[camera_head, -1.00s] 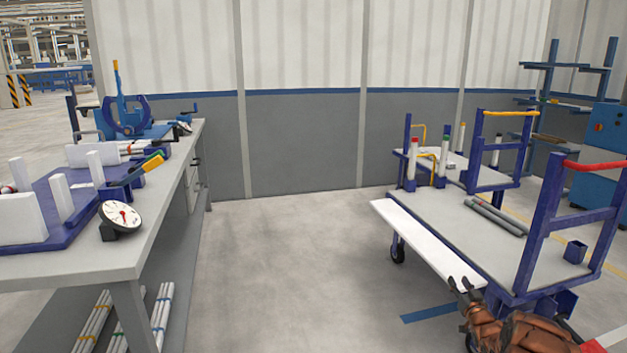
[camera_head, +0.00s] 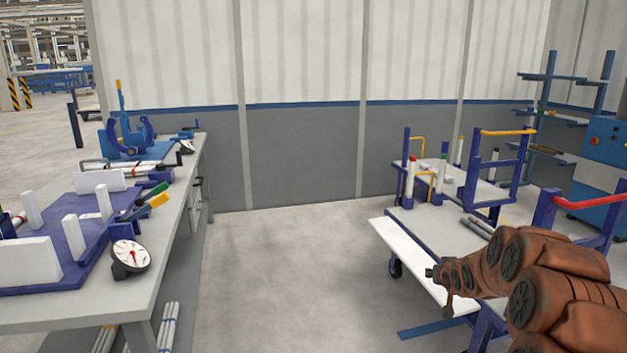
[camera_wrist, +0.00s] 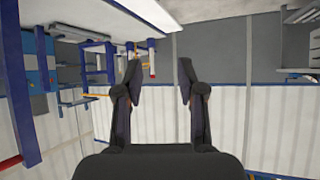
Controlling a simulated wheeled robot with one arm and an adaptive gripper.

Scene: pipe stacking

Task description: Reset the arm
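My arm reaches in from the lower right of the head view, and my gripper (camera_head: 436,276) shows small at its left end, over the white side board of the cart. In the wrist view the two dark fingers of my gripper (camera_wrist: 158,80) stand well apart with nothing between them. It is open and empty. The wrist view is upside down, with the wall panels below and the floor above. My arm hides much of the cart's near part in the head view.
A blue-framed cart (camera_head: 428,229) with a white side board (camera_head: 408,252), grey pipes and upright posts stands at right. A workbench (camera_head: 172,225) with a clamp, white blocks and a dial gauge (camera_head: 130,257) stands at left. The floor between them is clear.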

